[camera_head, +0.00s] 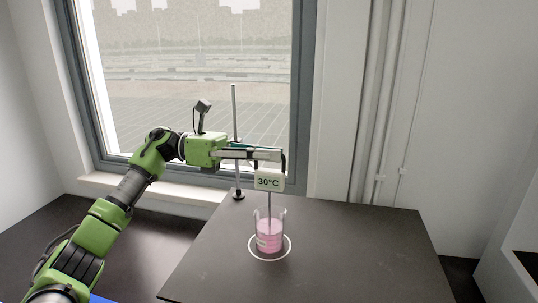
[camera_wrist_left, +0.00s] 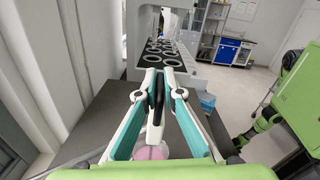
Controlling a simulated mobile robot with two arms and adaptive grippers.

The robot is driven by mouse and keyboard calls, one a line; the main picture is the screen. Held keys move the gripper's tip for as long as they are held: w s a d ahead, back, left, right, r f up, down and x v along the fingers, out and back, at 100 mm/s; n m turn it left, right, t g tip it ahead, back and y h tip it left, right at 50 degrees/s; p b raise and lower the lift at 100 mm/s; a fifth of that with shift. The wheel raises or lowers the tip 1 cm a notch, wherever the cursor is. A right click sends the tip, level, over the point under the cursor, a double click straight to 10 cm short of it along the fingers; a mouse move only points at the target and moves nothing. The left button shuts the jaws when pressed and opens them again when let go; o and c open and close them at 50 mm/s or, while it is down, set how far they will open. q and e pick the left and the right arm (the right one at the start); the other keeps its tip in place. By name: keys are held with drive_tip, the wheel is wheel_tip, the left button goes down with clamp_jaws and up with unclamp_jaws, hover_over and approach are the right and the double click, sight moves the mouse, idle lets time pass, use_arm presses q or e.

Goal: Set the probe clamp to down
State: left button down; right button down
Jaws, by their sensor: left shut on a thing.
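The probe clamp carries a white display reading 30°C (camera_head: 269,182). A thin probe (camera_head: 269,207) hangs straight down from it, its lower end at or inside a glass beaker of pink liquid (camera_head: 268,240). A thin upright stand rod (camera_head: 235,110) rises behind my left gripper. My left gripper (camera_head: 280,157) reaches in horizontally from the left, above the display. In the left wrist view the fingertips (camera_wrist_left: 160,78) are closed on a narrow black part (camera_wrist_left: 157,100) of the clamp. The pink liquid shows below the fingers (camera_wrist_left: 152,152). My right gripper is not seen.
The beaker stands in a white ring marking (camera_head: 289,248) on a dark table (camera_head: 370,250). The table is clear to the right of the beaker. A window (camera_head: 200,60) and sill lie behind. The wrist view shows a rack with round holes (camera_wrist_left: 158,52) beyond.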

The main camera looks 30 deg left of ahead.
use_arm(q)
drive_tip(key=c, duration=2.2)
unclamp_jaws()
drive_tip(key=shift+f, duration=0.4)
drive_tip(key=shift+r, duration=0.1)
drive_tip(key=shift+a, duration=0.15)
drive_tip(key=v, duration=1.2)
